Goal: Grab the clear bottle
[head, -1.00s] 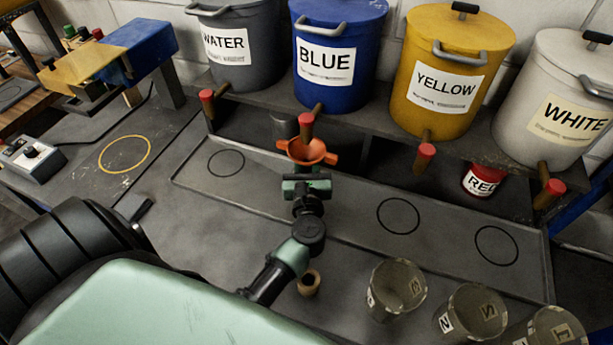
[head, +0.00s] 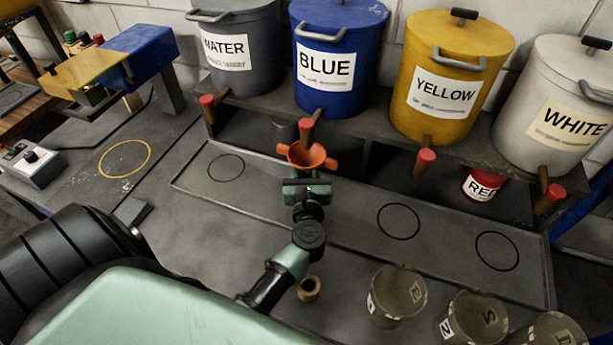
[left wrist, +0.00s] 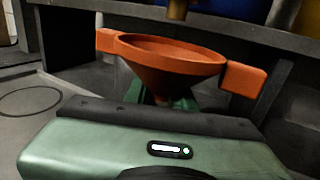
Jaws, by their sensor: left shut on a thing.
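My left gripper (head: 307,180) is above the tray, below the tap of the blue bucket. It is shut at the orange funnel (head: 306,157), whose wide mouth faces up under that tap. In the left wrist view the funnel (left wrist: 170,60) stands just beyond my gripper (left wrist: 160,98), a flat tab on each side; its lower part and the grip itself are hidden. I cannot make out a clear bottle. Several see-through cups with labels stand at the lower right, among them one cup (head: 393,297) and another (head: 473,322). My right gripper is not in view.
Grey, blue (head: 333,85), yellow (head: 440,105) and white buckets with red-tipped taps line a shelf. A red can (head: 480,184) is underneath. The tray (head: 350,240) has bare black circles. A small brown ring (head: 309,289) lies in front. A blue-yellow machine (head: 135,60) stands left.

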